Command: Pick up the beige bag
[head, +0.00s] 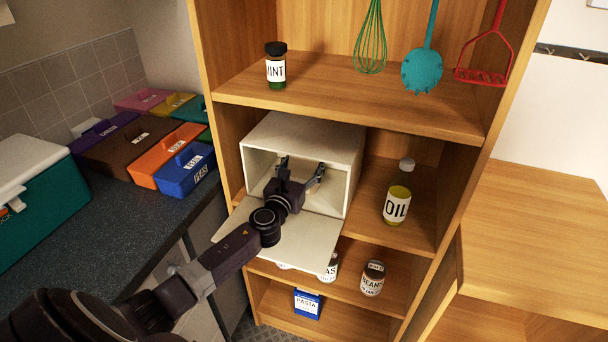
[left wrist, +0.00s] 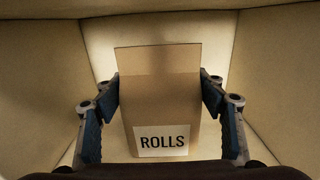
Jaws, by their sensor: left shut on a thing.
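The beige bag (left wrist: 158,90), labelled ROLLS, stands upright inside a cream box (head: 352,172) with its front flap open. In the left wrist view the fingers of my left gripper (left wrist: 160,100) are on both sides of the bag and shut on it. My right gripper is not in view.
The open flap (head: 285,235) sticks out under my left arm. A yellow OIL jar (head: 397,205) stands right of the box. A MINT jar (head: 276,68) is on the shelf above. Colored boxes (head: 165,153) crowd the counter at left.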

